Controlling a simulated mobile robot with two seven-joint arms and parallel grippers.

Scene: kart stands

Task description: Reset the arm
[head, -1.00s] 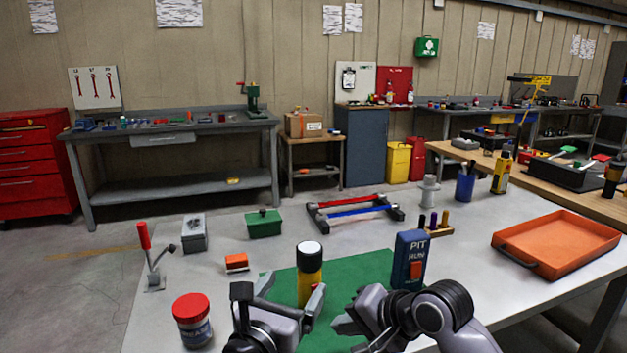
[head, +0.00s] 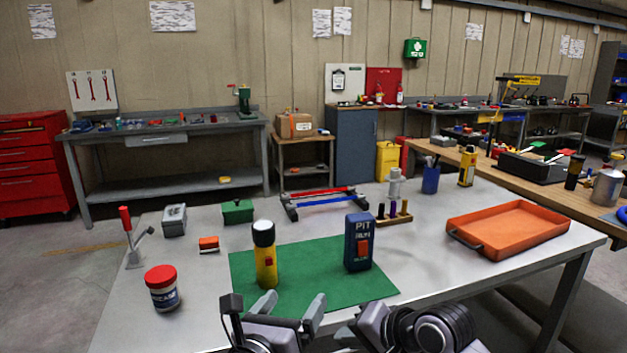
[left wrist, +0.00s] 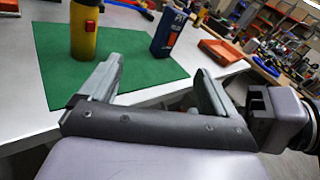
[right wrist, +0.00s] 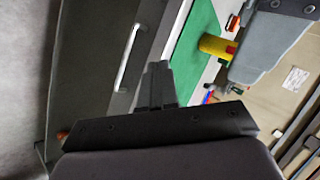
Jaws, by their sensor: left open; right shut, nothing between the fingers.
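My left gripper (head: 275,308) is open and empty at the front edge of the table, in front of the green mat (head: 310,296). In the left wrist view its two fingers (left wrist: 155,85) stand wide apart with nothing between them. My right gripper (head: 358,322) is to its right, low at the table's front edge. In the right wrist view its fingers (right wrist: 158,80) are together and hold nothing. A yellow flashlight (head: 265,262) with a black and white top stands upright on the mat, apart from both grippers. A blue PIT box (head: 358,240) with an orange switch stands upright on the mat.
The grey table (head: 200,290) also bears a red-lidded jar (head: 162,288), a red-handled lever (head: 128,235), a green box (head: 237,211), a red and blue frame (head: 322,200) and an orange tray (head: 508,229). The table's right front area is clear.

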